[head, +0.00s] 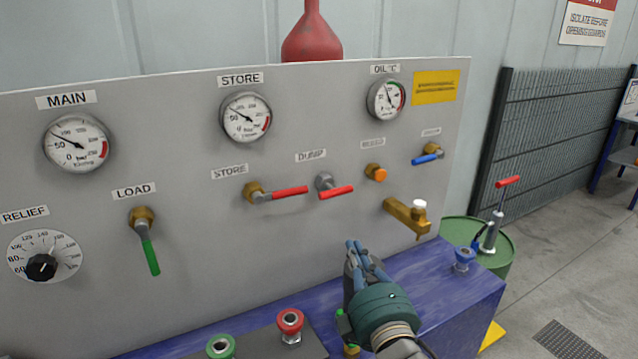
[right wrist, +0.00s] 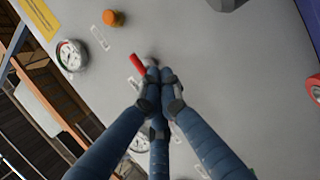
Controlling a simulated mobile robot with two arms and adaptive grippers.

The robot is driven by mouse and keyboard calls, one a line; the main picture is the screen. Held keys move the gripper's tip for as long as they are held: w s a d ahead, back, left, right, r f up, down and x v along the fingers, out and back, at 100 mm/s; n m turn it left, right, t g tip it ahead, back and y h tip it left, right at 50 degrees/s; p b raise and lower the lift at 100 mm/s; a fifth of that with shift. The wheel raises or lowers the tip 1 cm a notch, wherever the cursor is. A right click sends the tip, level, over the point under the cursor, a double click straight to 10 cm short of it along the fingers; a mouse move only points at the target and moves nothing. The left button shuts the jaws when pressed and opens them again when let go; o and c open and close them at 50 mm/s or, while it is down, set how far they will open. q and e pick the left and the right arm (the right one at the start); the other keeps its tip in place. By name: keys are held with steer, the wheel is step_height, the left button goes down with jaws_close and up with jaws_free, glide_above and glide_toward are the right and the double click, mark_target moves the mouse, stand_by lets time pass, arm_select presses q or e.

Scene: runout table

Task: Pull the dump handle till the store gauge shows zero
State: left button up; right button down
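The dump handle (head: 337,192) is a red lever on a grey valve under the DUMP label, pointing right and slightly up. Its red end shows in the right wrist view (right wrist: 137,64) beside my fingertips, with part hidden behind them. The store gauge (head: 246,117) is a white dial with a red sector; its needle points to the upper left, away from zero. My right gripper (head: 358,246) is below and right of the dump handle, apart from it in the head view. In the right wrist view its fingers (right wrist: 160,76) meet with nothing seen between them. My left gripper is not in view.
The store valve's red lever (head: 290,193) is close left of the dump valve. An orange button (head: 376,173) and a brass tap (head: 406,215) are to its right. Green (head: 220,346) and red (head: 290,322) knobs stand on the bench below. A green drum (head: 478,236) stands right.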

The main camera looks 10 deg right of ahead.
steer(key=s+a+r+n+y, duration=0.2)
steer(key=a+r+n+y, duration=0.6)
steer(key=r+n, duration=0.35)
steer(key=s+a+r+n+y, duration=0.1)
steer(key=a+r+n+y, duration=0.7)
steer(key=r+n, duration=0.35)
steer(key=s+a+f+n+g+y, duration=0.1)
steer(key=s+a+n+g+y, duration=0.15)
steer(key=a+n+g, duration=0.7)
steer(key=s+a+f+n+g+y, duration=0.1)
steer(key=s+a+n+g, duration=0.3)
steer(key=n, duration=1.1)
steer(key=w+d+f+n+h, duration=0.8)
steer(key=w+d+n+h, duration=0.2)
steer(key=w+d+r+n+t+h, duration=0.1)
steer(key=w+d+h, duration=0.2)
steer(key=d, duration=0.5)
steer(key=w+d+r+t+h, duration=0.2)
steer(key=w+d+h, duration=0.1)
steer(key=d, duration=0.5)
steer(key=shift+w+d+r+n+h, duration=0.15)
steer(key=shift+d+r+n+h, duration=0.15)
steer(key=shift+h, duration=0.45)
